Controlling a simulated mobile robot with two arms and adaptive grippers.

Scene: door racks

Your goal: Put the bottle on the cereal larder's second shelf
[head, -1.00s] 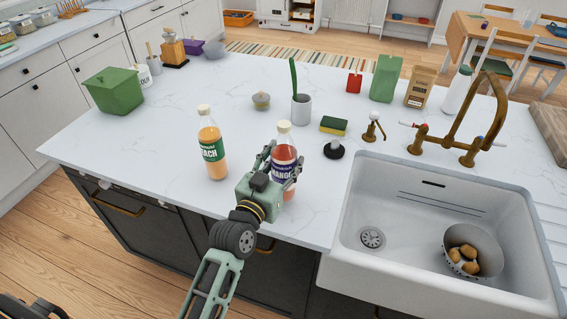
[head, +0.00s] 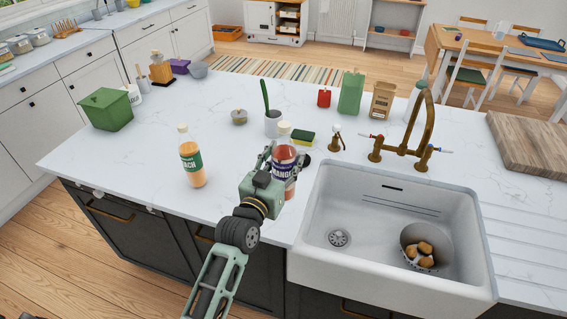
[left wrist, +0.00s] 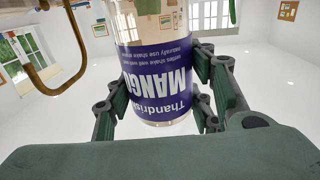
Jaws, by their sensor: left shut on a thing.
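The mango bottle (head: 285,165), with a purple label and pale cap, is held upright in my left gripper (head: 274,172) at the counter's front edge, left of the sink. In the left wrist view the bottle (left wrist: 158,85) stands between the two green fingers, which are shut on its sides. The gap between its base and the counter is hard to judge. A second bottle, peach with a green label (head: 191,160), stands on the counter to its left. I cannot tell which furniture is the cereal larder; a white cabinet with open shelves (head: 262,14) stands at the back. My right gripper is not in view.
The white sink (head: 335,205) with a colander of potatoes (head: 422,240) is right of the bottle. The counter's left middle (head: 145,148) is clear.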

